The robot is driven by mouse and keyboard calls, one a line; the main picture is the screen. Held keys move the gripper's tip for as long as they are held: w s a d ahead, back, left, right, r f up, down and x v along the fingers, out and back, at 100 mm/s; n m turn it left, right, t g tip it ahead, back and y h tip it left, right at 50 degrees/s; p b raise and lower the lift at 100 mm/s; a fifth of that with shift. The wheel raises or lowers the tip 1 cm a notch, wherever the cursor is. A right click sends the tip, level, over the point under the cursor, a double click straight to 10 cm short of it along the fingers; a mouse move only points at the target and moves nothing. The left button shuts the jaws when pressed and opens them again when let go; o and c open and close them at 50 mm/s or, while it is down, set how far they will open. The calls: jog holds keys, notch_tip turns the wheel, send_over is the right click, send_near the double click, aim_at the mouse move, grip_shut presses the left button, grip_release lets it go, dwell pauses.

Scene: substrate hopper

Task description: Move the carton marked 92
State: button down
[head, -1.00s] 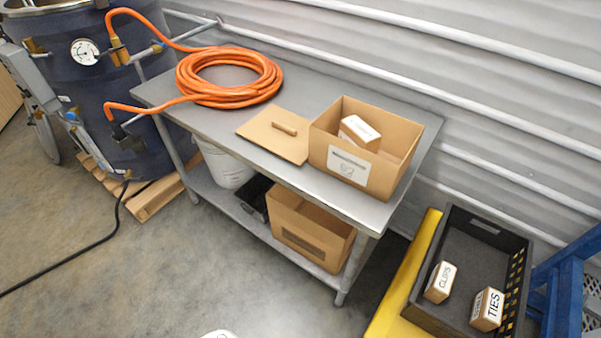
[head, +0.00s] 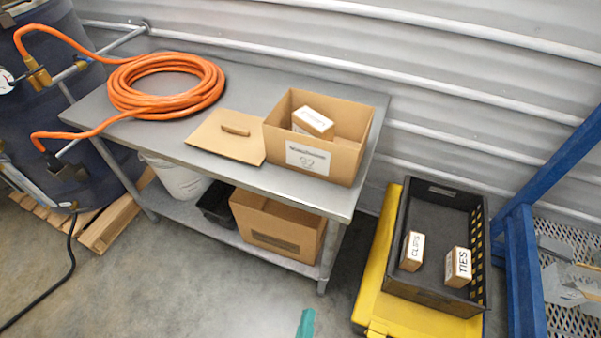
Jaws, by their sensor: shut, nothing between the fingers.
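An open cardboard carton (head: 350,157) stands on the right end of the metal table. Its front has a white label (head: 308,159) with small print, too small to read for certain. A small box with a white top (head: 313,122) is inside it. A second open carton (head: 257,229) sits on the lower shelf, with a dark strip on its front. No clear 92 is legible on either carton. A teal tip at the bottom edge appears to be my gripper (head: 305,323); most of it is out of frame. It is shut and empty, in front of the table and apart from both cartons.
A cardboard lid (head: 228,137) and an orange hose coil (head: 166,86) lie on the table (head: 250,85). A blue frame (head: 524,270) stands at right.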

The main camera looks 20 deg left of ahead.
jog(key=w+a+n, duration=0.5)
jog(key=w+n, duration=0.3)
jog(key=n, duration=0.1)
jog(key=n+t+h, duration=0.3)
jog(key=n, duration=1.2)
send_near(309, 164)
jog(key=w, duration=0.6)
jog(key=shift+w+d+f, duration=0.15)
jog(key=shift+w+d, duration=0.05)
jog(key=shift+d, duration=0.1)
